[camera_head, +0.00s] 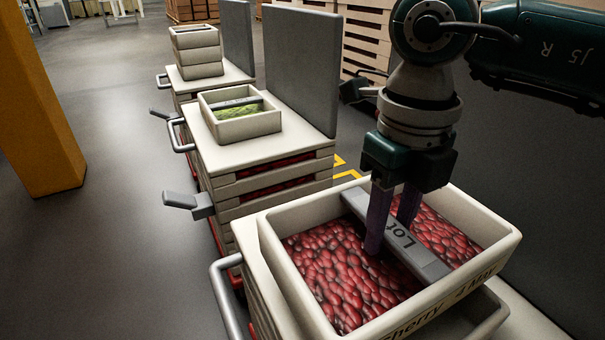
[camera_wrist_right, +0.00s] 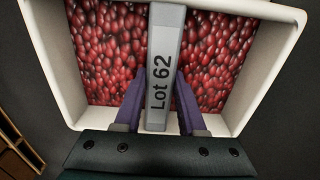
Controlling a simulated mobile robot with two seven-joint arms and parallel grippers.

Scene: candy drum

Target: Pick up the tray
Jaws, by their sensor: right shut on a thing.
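A cream tray (camera_head: 268,240) full of red candies sits at the front right of the head view, at the top of a stack and slightly tilted over what lies below it. "Cherry" is lettered on its front wall. A grey bar marked "Lot 62" (camera_head: 432,264) spans its middle. My right gripper (camera_head: 390,235) points down into the tray, its purple fingers on either side of the bar and shut on it. The wrist view shows the fingers (camera_wrist_right: 160,105) straddling the bar (camera_wrist_right: 165,50), with the tray's rim (camera_wrist_right: 52,70) around. My left gripper is not in view.
A smaller tray of green candies (camera_head: 222,127) sits on another stack behind, with empty-looking cream trays (camera_head: 196,55) farther back. Grey upright panels (camera_head: 300,75) stand beside the stacks. A yellow post (camera_head: 40,110) is at left; grey floor (camera_head: 125,220) between is clear.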

